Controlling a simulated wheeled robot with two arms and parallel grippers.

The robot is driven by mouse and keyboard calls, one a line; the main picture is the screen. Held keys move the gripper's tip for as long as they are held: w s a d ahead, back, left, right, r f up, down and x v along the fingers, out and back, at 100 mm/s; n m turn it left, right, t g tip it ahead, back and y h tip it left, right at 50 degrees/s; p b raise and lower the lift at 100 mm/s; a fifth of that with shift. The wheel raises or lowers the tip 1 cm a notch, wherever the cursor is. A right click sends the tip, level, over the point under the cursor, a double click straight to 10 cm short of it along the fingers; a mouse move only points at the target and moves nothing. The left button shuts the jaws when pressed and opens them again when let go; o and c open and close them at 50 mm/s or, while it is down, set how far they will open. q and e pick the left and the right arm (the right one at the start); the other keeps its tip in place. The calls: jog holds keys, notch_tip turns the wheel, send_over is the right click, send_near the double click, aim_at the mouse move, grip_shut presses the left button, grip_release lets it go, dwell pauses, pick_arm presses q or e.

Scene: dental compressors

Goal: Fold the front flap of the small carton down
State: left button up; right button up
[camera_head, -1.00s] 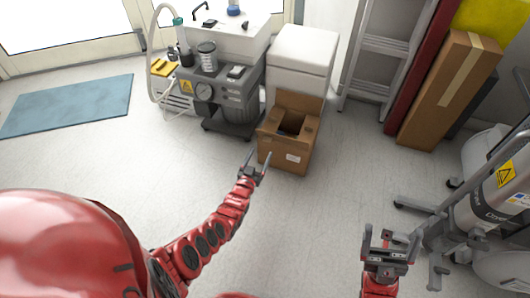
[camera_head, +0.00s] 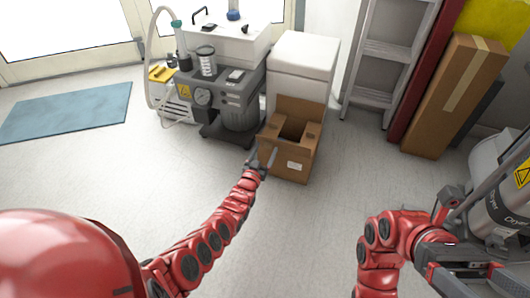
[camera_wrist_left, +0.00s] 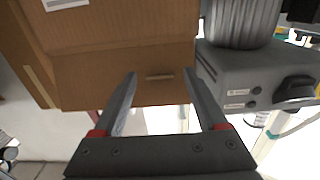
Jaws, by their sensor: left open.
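The small brown carton (camera_head: 283,163) stands on the floor with its top open and a white label on its front. Its back flap (camera_head: 299,110) stands up, and folded-looking flaps lie around the dark opening. The front flap cannot be clearly told apart. My left gripper (camera_head: 263,151) is open at the carton's near left side, with nothing between its fingers. In the left wrist view the open fingers (camera_wrist_left: 159,75) point at a brown carton panel (camera_wrist_left: 120,40) with a slot; contact cannot be told. My right gripper (camera_head: 468,268) is at the lower right, its finger opening unclear.
A grey compressor unit (camera_head: 222,95) stands left of the carton and a white cabinet (camera_head: 301,65) behind it. A ladder (camera_head: 388,50) and tall carton (camera_head: 455,95) lean at the right. Another machine (camera_head: 503,205) stands at right. The floor in front is clear.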

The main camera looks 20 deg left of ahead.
pick_arm(q)
jog(key=shift+c, duration=0.2)
grip_shut()
dwell(1.3)
